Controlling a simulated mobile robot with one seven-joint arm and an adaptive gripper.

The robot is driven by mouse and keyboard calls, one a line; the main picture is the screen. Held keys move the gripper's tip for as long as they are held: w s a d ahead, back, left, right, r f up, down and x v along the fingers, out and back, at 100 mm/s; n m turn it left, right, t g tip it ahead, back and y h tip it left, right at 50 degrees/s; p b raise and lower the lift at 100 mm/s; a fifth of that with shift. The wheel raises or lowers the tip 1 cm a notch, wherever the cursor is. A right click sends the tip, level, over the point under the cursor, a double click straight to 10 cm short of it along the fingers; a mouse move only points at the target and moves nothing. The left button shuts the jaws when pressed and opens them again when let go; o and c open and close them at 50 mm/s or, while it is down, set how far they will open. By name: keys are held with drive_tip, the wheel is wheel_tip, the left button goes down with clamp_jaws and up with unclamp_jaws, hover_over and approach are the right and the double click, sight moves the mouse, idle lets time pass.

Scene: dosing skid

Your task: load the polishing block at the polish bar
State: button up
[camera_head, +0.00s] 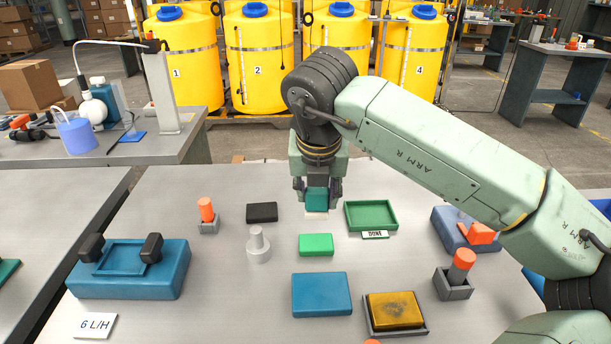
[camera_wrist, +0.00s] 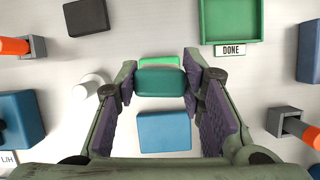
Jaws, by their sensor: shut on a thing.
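My gripper (camera_head: 317,190) is shut on a teal block (camera_head: 316,200) and holds it over the back middle of the table. A pale strip shows at the block's lower edge; I cannot tell if it belongs to it. In the wrist view the teal block (camera_wrist: 160,81) sits between the purple-padded fingers. What looks like the polish bar, a worn yellow-brown bar (camera_head: 394,309), lies in a dark grey tray (camera_head: 424,331) at the front right, apart from my gripper. The bar does not show in the wrist view.
A green block (camera_head: 316,244) and a larger blue block (camera_head: 322,294) lie between gripper and front edge. A green tray (camera_head: 371,214) marked DONE is empty. A black block (camera_head: 262,212), a grey peg (camera_head: 258,246), orange-handled holders (camera_head: 460,270) and a blue fixture (camera_head: 131,270) stand around.

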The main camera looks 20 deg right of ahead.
sight(317, 218)
drive_tip(key=shift+s+f+b, duration=0.15)
drive_tip(key=shift+f+b, duration=0.35)
drive_tip(key=shift+f, duration=0.45)
drive_tip(key=shift+f+b, duration=0.9)
drive_tip(key=shift+f, duration=1.1)
drive_tip(key=shift+f+b, duration=0.7)
drive_tip(key=shift+b, duration=0.45)
idle(0.9)
drive_tip(key=shift+r+p, duration=1.55)
drive_tip(key=shift+r, duration=2.1)
